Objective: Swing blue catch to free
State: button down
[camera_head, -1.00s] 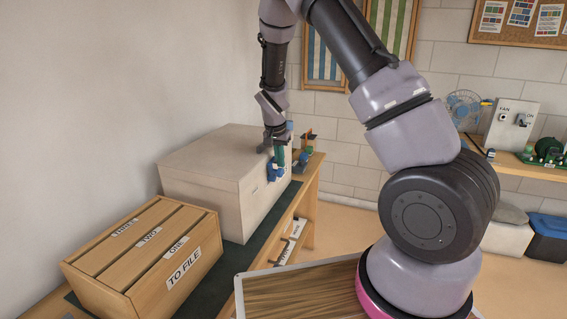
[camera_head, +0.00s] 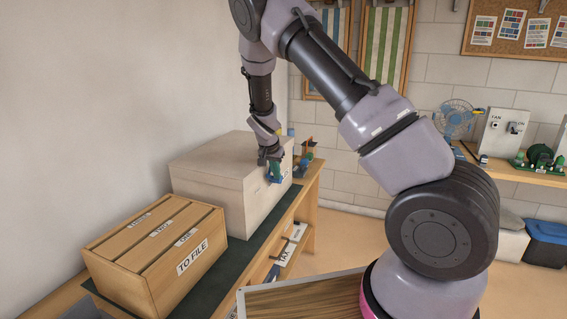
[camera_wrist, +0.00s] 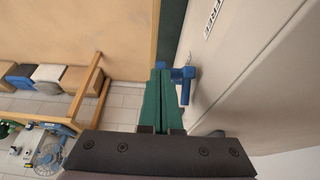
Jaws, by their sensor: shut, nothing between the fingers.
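The blue catch (camera_head: 276,176) is mounted on the front side of a large pale box (camera_head: 213,181). In the wrist view the catch (camera_wrist: 185,84) shows a round pivot and a stubby handle, just right of my fingertips. A label reading FREE (camera_wrist: 213,16) is on the box face there. My gripper (camera_wrist: 158,72) has green fingers, shut together and empty, close beside the catch; I cannot tell whether they touch it. In the head view my gripper (camera_head: 274,168) is at the box's front face and partly covers the catch.
A wooden box marked TO FILE (camera_head: 190,255) stands nearer on the same bench, left of the pale box. A shelf (camera_head: 520,172) with a blue fan (camera_head: 455,118) and a switch panel (camera_head: 503,132) is at the right. The floor between is clear.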

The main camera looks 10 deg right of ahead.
jog(key=shift+s+a+f, duration=0.2)
jog(key=shift+s+f, duration=0.1)
jog(key=shift+f, duration=0.05)
jog(key=shift+w+d, duration=0.45)
jog(key=shift+w, duration=0.2)
